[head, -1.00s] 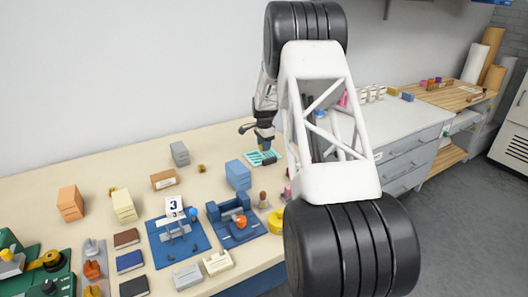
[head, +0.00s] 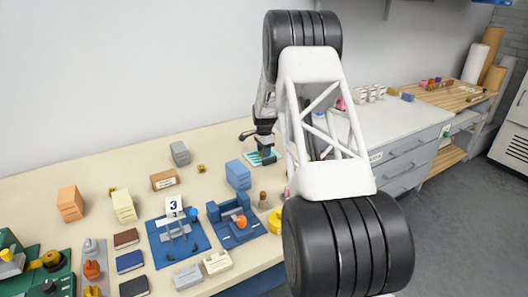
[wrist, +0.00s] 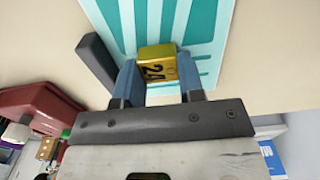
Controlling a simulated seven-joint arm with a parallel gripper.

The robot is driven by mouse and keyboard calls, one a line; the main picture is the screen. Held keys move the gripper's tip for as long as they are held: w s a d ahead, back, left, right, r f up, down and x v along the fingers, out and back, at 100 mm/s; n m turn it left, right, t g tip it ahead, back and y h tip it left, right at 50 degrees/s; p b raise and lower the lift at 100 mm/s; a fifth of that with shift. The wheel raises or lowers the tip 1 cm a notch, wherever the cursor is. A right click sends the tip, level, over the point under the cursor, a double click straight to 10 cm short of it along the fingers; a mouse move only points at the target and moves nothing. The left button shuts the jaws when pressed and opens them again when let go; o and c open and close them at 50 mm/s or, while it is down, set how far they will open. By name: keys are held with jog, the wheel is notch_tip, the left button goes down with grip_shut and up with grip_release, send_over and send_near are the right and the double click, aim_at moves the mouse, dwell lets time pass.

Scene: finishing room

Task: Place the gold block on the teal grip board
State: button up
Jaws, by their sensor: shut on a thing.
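The gold block (wrist: 157,58), marked with a dark 24, is held between the two blue fingers of my gripper (wrist: 160,82) in the wrist view. The teal grip board (wrist: 205,30), with pale stripes, lies behind the block. I cannot tell whether the block touches the board. In the head view, my gripper (head: 265,150) is over the teal board (head: 250,159) near the table's far right end and hides part of it. The block cannot be made out in the head view.
A blue block (head: 238,174) stands left of and nearer than the board. A cardboard box (head: 164,180) and a grey block (head: 180,153) stand farther left. A dark red object (wrist: 40,105) shows at left in the wrist view.

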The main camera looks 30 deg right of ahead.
jog(key=shift+f, duration=0.1)
jog(key=o, duration=1)
notch_tip(320, 180, up, 12)
dwell(0.5)
jog(key=shift+r, duration=0.2)
dwell(0.4)
